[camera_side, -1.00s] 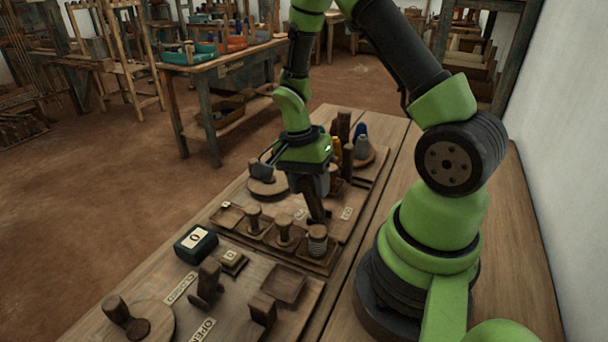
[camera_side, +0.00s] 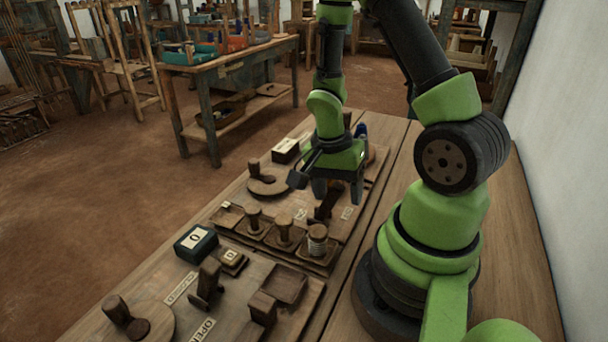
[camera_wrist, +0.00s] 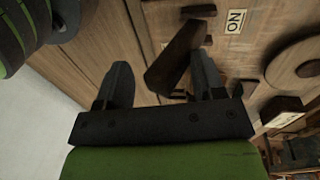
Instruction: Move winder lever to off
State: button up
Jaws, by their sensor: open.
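The winder lever (camera_side: 327,205) is a dark wooden bar on the board, tilted up to the right in the side view. In the wrist view the lever (camera_wrist: 175,58) leans away from the ON label (camera_wrist: 235,20). A second pale label (camera_side: 346,213) lies on its right in the side view; its text is too small to read. My gripper (camera_side: 338,193) is open and empty, just above and behind the lever. In the wrist view its fingers (camera_wrist: 160,78) stand apart, with the lever beyond them; I see no grip on it.
A round disc with a knob (camera_side: 267,184) and a dark labelled box (camera_side: 286,150) stand left of my gripper. Wooden pegs in a tray (camera_side: 284,232) stand in front. Blue-topped spools are partly hidden behind my gripper.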

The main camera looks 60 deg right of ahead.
jog(key=shift+s+a+f, duration=0.1)
jog(key=shift+s+a, duration=0.05)
jog(key=shift+s, duration=0.3)
jog(key=shift+w, duration=0.3)
jog(key=shift+o, duration=0.8)
jog(key=shift+w+r, duration=0.2)
jog(key=shift+r, duration=3.1)
jog(key=shift+w+r, duration=0.1)
jog(key=shift+r, duration=0.2)
jog(key=s+a+r+n+t+y, duration=0.1)
jog(key=a+r+n+t, duration=0.3)
jog(key=a+r+n, duration=0.2)
jog(key=s+a+r+n+t+y, duration=0.1)
jog(key=a+r+n+t, duration=0.4)
jog(key=r+n, duration=0.3)
notch_tip(320, 180, up, 2)
jog(key=shift+a+r, duration=0.25)
jog(key=shift+a, duration=0.35)
